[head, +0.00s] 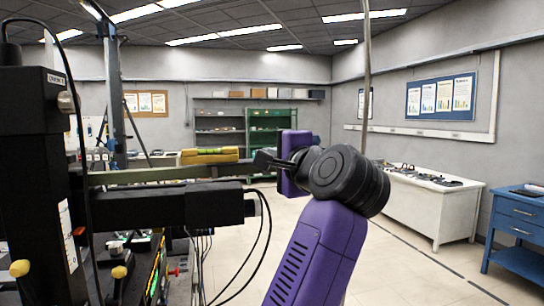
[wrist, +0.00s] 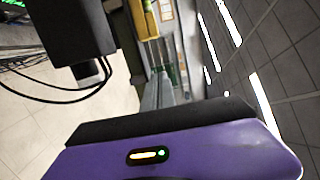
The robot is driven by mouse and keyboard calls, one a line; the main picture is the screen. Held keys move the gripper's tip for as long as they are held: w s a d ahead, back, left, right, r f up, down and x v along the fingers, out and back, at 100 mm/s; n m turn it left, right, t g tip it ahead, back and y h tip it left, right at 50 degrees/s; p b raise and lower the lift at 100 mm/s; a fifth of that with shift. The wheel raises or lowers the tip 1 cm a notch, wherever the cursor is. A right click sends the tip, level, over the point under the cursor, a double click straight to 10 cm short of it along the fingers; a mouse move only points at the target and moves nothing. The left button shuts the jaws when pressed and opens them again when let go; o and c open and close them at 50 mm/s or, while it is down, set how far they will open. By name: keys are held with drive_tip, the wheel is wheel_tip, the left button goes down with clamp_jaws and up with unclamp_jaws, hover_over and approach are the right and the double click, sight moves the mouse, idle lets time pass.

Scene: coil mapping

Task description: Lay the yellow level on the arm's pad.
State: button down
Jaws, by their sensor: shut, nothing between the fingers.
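The yellow level (head: 209,156), with a green vial on its top, lies flat along the outer end of the long pale arm (head: 140,177) in the head view. It appears to rest on the arm's top; the pad under it cannot be made out separately. My gripper (head: 261,159) is shut and empty, its dark fingertips just right of the level's right end, with a small gap. In the wrist view a yellow shape shows at the top centre, but I cannot tell surely that it is the level.
A black column (head: 30,190) stands at the left, with a black box-ended beam (head: 215,205) and hanging cables below the arm. A white table (head: 430,200) and a blue cabinet (head: 515,225) stand at the right. Green shelves (head: 268,125) are behind. The floor right of centre is clear.

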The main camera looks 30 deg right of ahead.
drive_tip(key=s+a+b, duration=0.1)
drive_tip(key=s+b, duration=0.1)
drive_tip(key=s, duration=0.6)
drive_tip(key=shift+s+a, duration=0.2)
drive_tip(key=shift+a, duration=0.2)
drive_tip(key=shift+f, duration=0.1)
